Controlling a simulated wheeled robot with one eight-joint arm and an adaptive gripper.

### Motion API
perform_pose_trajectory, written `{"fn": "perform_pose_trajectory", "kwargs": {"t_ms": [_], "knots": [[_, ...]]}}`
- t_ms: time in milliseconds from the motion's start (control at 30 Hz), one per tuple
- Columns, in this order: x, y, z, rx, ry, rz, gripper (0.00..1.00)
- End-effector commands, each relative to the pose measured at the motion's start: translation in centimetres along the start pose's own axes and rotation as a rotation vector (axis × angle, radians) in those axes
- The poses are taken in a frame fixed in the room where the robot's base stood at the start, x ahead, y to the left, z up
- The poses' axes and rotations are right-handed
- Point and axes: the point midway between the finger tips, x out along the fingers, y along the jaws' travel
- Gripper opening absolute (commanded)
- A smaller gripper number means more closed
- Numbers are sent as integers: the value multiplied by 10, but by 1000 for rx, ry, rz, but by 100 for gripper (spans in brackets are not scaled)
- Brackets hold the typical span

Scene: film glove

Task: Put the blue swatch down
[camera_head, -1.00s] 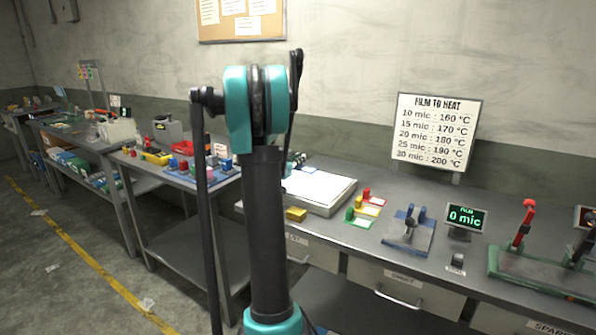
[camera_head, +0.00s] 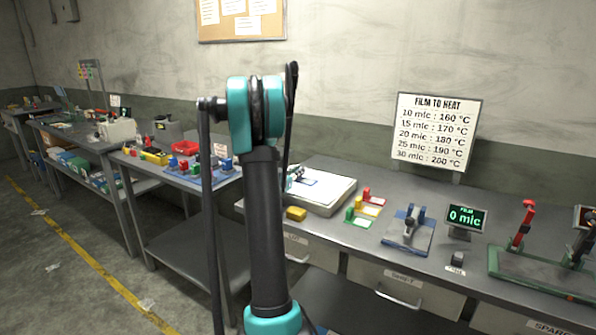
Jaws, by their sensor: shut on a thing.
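My gripper (camera_head: 296,175) shows only in part beside my raised arm, low over the white tray (camera_head: 333,198) on the right bench. It is shut on the blue swatch, which is mostly hidden at this angle. A small white rectangle with a blue edge (camera_head: 309,182) shows just right of the fingers, over the tray's surface. I cannot tell whether it is the swatch's sheet or a mark on the tray, or whether the swatch touches the tray.
Red (camera_head: 367,193), yellow (camera_head: 359,202) and green (camera_head: 350,214) swatches lie right of the tray. A yellow block (camera_head: 296,213) sits at its front left. A blue-based device (camera_head: 409,232) and a "0 mic" display (camera_head: 466,217) stand further right. Coloured blocks crowd the left table.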

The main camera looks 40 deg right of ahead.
Motion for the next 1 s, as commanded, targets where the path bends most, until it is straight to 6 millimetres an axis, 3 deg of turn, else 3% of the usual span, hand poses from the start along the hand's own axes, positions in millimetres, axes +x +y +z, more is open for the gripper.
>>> {"fn": "perform_pose_trajectory", "kwargs": {"t_ms": [267,300,467,767,933,1000], "knots": [[0,1,7,2,-1,1,0],[-1,1,7,2,-2,1,15],[-1,2,8,4,-4,2,35],[-1,2,7,3,-4,3,35],[-1,2,-4,3,-3,2,35],[-13,0,-5,2,-3,-2,35]]}}
